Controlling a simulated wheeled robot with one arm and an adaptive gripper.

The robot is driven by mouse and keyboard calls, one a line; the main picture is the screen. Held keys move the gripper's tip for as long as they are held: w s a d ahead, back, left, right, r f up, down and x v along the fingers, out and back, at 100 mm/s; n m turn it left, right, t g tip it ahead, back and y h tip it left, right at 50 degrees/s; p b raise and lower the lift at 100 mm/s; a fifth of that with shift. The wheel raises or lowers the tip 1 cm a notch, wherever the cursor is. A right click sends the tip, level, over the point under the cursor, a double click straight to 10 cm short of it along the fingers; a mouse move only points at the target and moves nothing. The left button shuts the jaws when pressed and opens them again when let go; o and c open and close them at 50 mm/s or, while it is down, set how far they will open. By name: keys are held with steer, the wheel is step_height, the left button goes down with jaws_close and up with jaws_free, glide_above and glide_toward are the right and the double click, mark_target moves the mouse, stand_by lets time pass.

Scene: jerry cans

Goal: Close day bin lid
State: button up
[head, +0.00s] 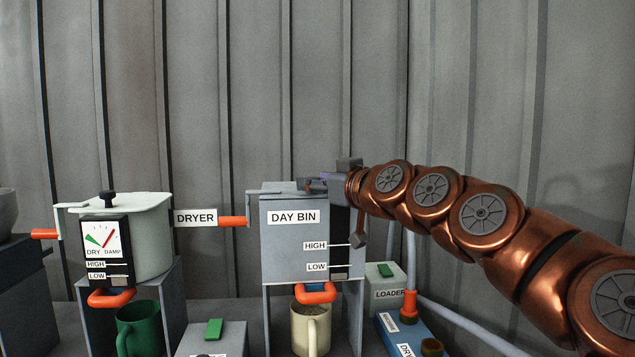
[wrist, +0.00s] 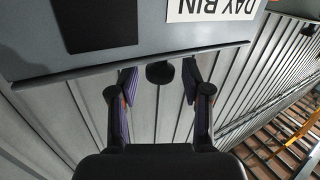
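The grey day bin (head: 293,232) stands in the middle of the head view, with its DAY BIN label on the front. Its thin lid (head: 275,187) lies about flat across the top; I cannot tell whether it is fully seated. In the wrist view the bin is upside down and the lid edge (wrist: 60,78) shows as a dark strip. A black round knob (wrist: 160,73) sticks up from the lid. My gripper (head: 316,184) is over the top right of the bin. In the wrist view its fingers (wrist: 160,82) are open on either side of the knob, with gaps.
The dryer (head: 150,240) stands to the left with an orange-ended handle (head: 233,221) towards the bin. A beige mug (head: 311,330) is under the bin's orange outlet (head: 315,293). A green mug (head: 138,330) is under the dryer. The loader (head: 385,285) and hoses are to the right.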

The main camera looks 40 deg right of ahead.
steer(key=shift+r, duration=0.1)
step_height(320, 180, up, 10)
stand_by(0.9)
stand_by(0.4)
